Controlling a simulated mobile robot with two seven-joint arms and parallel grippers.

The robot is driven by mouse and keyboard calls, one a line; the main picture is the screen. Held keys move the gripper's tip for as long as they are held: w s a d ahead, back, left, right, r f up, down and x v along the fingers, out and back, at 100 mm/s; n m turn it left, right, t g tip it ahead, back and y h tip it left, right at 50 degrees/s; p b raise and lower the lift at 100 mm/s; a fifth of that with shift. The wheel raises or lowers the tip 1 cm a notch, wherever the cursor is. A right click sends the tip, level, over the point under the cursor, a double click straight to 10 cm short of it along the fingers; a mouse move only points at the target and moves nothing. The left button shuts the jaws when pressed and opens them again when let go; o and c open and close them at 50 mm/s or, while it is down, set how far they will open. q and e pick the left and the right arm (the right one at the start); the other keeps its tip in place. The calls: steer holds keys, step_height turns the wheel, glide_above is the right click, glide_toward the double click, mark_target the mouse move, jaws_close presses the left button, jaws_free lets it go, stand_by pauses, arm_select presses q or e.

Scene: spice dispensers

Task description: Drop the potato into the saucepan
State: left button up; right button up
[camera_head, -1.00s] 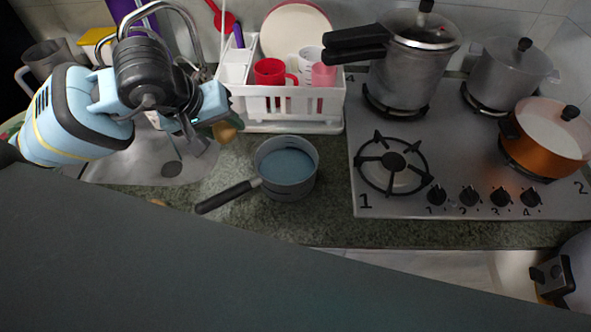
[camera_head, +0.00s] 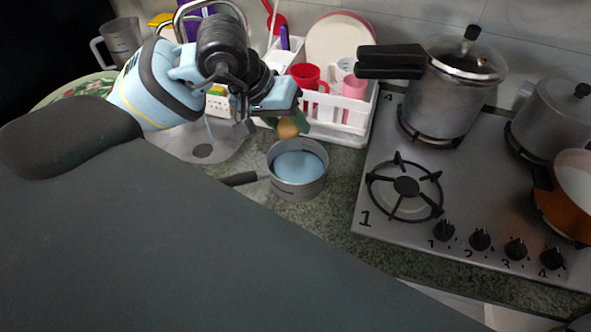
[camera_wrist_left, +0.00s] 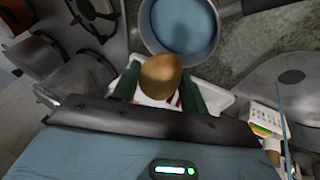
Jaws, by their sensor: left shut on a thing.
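The potato (camera_head: 288,129) is a small brown lump held at the tip of my left gripper (camera_head: 290,122). In the left wrist view the potato (camera_wrist_left: 161,76) sits between the two dark green fingers of my left gripper (camera_wrist_left: 160,88), which is shut on it. The saucepan (camera_head: 298,188) is grey with a blue inside and a dark handle, and stands on the counter. The potato is above the saucepan's back rim in the head view. In the left wrist view the saucepan (camera_wrist_left: 214,48) is just beyond the potato. My right gripper is not in view.
A white dish rack (camera_head: 345,131) with a red mug (camera_head: 306,76) stands behind the saucepan. The sink (camera_head: 215,142) is at left. The hob (camera_head: 385,225) is at right, with a pressure cooker (camera_head: 440,105) and other pots. Counter in front of the saucepan is clear.

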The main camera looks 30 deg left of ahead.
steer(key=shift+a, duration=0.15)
arm_select(q)
steer(key=shift+a+f, duration=0.1)
steer(key=shift+f, duration=0.1)
step_height(320, 180, down, 6)
steer(key=shift+r+b, duration=0.2)
steer(key=shift+b, duration=0.95)
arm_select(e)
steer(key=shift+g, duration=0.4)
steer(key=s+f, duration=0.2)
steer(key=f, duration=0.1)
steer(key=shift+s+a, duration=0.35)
arm_select(q)
steer(key=o, duration=0.9)
steer(key=shift+o, duration=0.9)
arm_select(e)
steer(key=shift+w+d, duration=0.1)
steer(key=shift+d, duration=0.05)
